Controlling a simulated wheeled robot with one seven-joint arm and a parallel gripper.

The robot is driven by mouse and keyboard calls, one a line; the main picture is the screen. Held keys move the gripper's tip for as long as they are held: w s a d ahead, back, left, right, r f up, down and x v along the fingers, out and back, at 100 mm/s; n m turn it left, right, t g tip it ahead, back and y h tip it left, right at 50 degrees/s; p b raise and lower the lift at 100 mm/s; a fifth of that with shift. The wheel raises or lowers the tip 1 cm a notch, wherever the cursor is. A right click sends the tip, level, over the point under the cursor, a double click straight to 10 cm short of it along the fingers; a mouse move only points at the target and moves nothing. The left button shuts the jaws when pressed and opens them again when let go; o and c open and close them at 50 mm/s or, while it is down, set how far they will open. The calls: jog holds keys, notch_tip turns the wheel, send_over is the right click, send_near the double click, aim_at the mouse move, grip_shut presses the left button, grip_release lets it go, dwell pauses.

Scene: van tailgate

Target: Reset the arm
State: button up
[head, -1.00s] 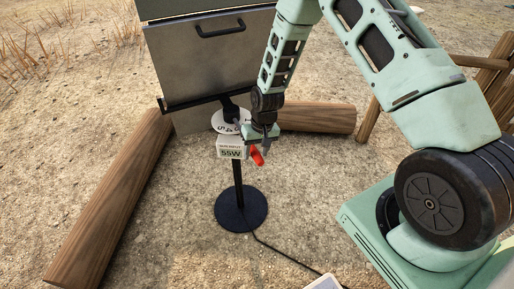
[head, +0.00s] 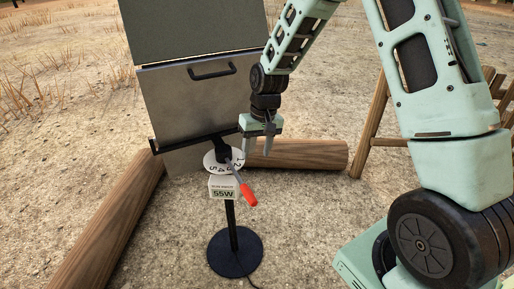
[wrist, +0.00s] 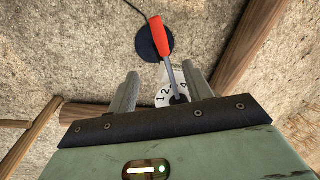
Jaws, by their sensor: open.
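My gripper (head: 259,150) is open and empty, above and to the right of the dial in the head view. In the wrist view its two fingers (wrist: 160,88) stand apart, and nothing is gripped between them. A lever with a red handle (head: 248,194) sticks out from a white numbered dial (head: 212,160), pointing down and right in the head view. The red handle (wrist: 159,36) and part of the dial (wrist: 165,95) also show beyond the fingers in the wrist view. The handle is clear of the fingers in the head view.
A white box marked 55W (head: 222,188) sits under the dial on a black post with a round base (head: 235,252). A grey metal panel with a black handle (head: 205,95) stands behind. Wooden logs (head: 300,153) lie on sandy ground, and a wooden frame (head: 375,130) stands at right.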

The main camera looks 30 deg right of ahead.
jog(key=shift+r, duration=0.3)
jog(key=s+a+r+n, duration=0.3)
jog(key=s+a+r, duration=0.25)
jog(key=a, duration=0.35)
jog(key=s+a+r+n, duration=0.1)
jog(key=s+a+n, duration=0.1)
jog(key=s, duration=0.5)
jog(key=s+a+r+n, duration=0.2)
jog(key=s+a, duration=0.1)
jog(key=s, duration=0.5)
jog(key=s+a+r+n+h, duration=0.1)
jog(key=s+a+r+n, duration=0.1)
jog(key=s, duration=0.5)
jog(key=shift+s+a+r, duration=0.25)
jog(key=shift+s+a, duration=0.1)
jog(key=shift+a, duration=0.15)
